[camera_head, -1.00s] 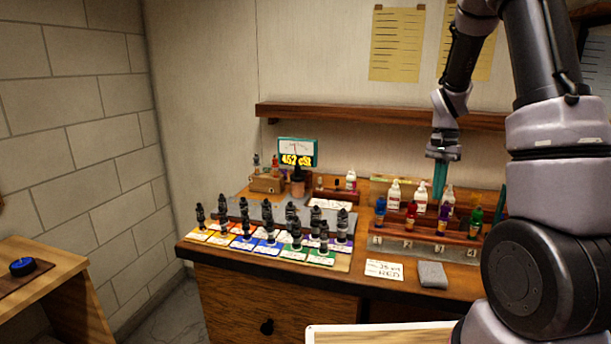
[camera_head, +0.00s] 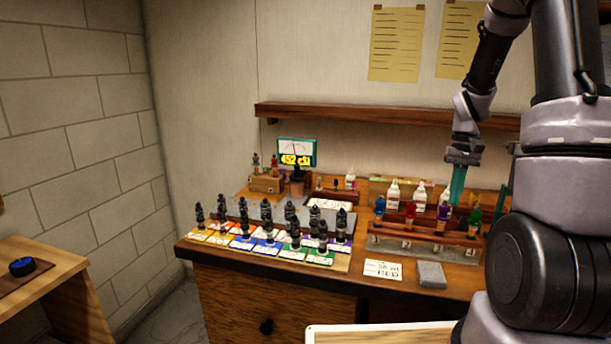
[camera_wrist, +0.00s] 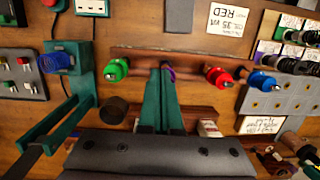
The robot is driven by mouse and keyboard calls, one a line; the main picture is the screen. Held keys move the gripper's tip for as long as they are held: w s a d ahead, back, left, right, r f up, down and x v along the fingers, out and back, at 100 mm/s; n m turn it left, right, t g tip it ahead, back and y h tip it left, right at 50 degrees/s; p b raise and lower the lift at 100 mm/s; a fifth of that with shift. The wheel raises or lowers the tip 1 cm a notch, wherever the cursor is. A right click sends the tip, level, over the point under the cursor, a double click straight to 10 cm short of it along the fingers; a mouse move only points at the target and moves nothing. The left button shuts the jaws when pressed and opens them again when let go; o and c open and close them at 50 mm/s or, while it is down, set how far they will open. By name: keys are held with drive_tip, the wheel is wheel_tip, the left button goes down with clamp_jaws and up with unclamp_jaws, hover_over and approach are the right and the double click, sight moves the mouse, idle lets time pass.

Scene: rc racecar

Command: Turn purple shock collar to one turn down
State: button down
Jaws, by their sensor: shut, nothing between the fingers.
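The purple shock (camera_head: 442,216) stands in the wooden rack (camera_head: 400,230) between the red shock (camera_head: 410,213) and the green shock (camera_head: 474,223). In the wrist view only a bit of the purple shock (camera_wrist: 172,73) shows, beside and behind my fingertips. The rest of it, including most of its collar, is hidden. My gripper (camera_head: 457,184) points down above the rack, by the purple shock. In the wrist view my gripper's teal fingers (camera_wrist: 160,70) are together with nothing between them. I cannot tell whether they touch the shock.
The blue shock (camera_head: 380,207) stands at the rack's left end. White bottles (camera_head: 393,194) stand behind the rack. Several black shocks on coloured cards (camera_head: 265,250) fill the bench's left side. A note card (camera_head: 384,269) and a grey block (camera_head: 431,275) lie in front.

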sight(444, 221)
drive_tip(key=shift+s+a+f, duration=0.1)
drive_tip(key=shift+s+f, duration=0.1)
drive_tip(key=shift+f, duration=1.15)
drive_tip(key=shift+s+a+f, duration=0.1)
drive_tip(key=shift+s+f, duration=0.1)
drive_tip(key=shift+f, duration=1.15)
drive_tip(key=shift+w+a, duration=0.1)
drive_tip(key=shift+w, duration=0.3)
drive_tip(key=shift+w+a, duration=0.1)
drive_tip(key=shift+a, duration=0.5)
drive_tip(key=shift+w+a, duration=0.2)
drive_tip(key=shift+a, duration=0.05)
drive_tip(key=shift+r, duration=0.1)
